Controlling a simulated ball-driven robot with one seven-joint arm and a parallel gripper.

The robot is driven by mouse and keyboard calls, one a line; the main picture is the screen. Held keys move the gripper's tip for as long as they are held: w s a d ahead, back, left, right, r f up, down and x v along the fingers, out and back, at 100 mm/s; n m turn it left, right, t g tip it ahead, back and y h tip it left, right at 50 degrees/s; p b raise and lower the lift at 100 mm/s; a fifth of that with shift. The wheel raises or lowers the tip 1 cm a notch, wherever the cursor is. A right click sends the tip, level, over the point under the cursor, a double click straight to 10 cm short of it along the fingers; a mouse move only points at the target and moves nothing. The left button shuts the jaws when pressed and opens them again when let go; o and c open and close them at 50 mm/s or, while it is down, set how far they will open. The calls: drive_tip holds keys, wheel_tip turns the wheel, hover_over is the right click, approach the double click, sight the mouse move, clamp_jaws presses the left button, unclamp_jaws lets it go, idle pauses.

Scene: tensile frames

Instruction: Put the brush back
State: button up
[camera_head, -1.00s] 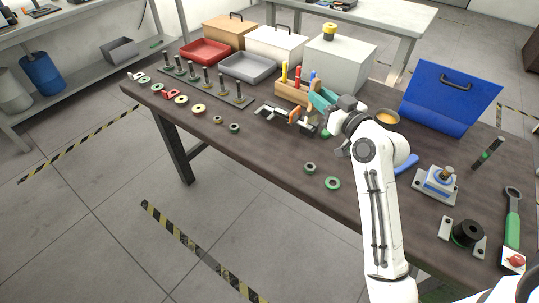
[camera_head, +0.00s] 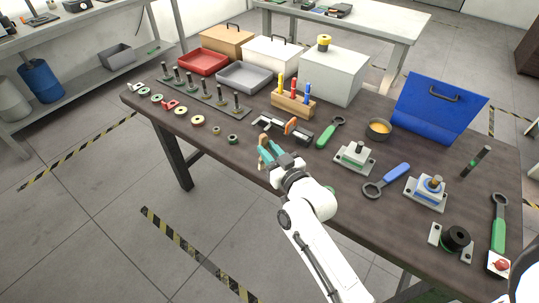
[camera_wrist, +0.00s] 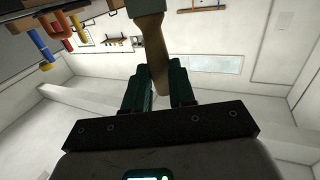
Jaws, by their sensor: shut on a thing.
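My gripper (camera_head: 267,154) is over the front edge of the dark workbench (camera_head: 240,159), with its teal fingers shut on the brush (camera_head: 262,142). In the wrist view the brush's tan wooden handle (camera_wrist: 154,50) runs between the dark green fingers (camera_wrist: 160,75), and a grey-green part of it shows at the top edge. The bristles cannot be made out. A wooden tool block (camera_head: 292,106) with yellow, red and blue handled tools stands farther back, apart from my gripper.
A clamp with orange parts (camera_head: 290,127) lies just behind my gripper. A green wrench (camera_head: 326,135), a round container (camera_head: 379,129) and a fixture (camera_head: 355,155) are to the right. Several rings, such as one tan ring (camera_head: 198,121), and a rack of pegs (camera_head: 210,98) are to the left.

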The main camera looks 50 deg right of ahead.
drive_tip(key=shift+f, duration=1.15)
drive_tip(key=shift+f+b, duration=0.2)
drive_tip(key=shift+b, duration=0.1)
drive_tip(key=o, duration=0.9)
drive_tip(key=shift+r, duration=0.1)
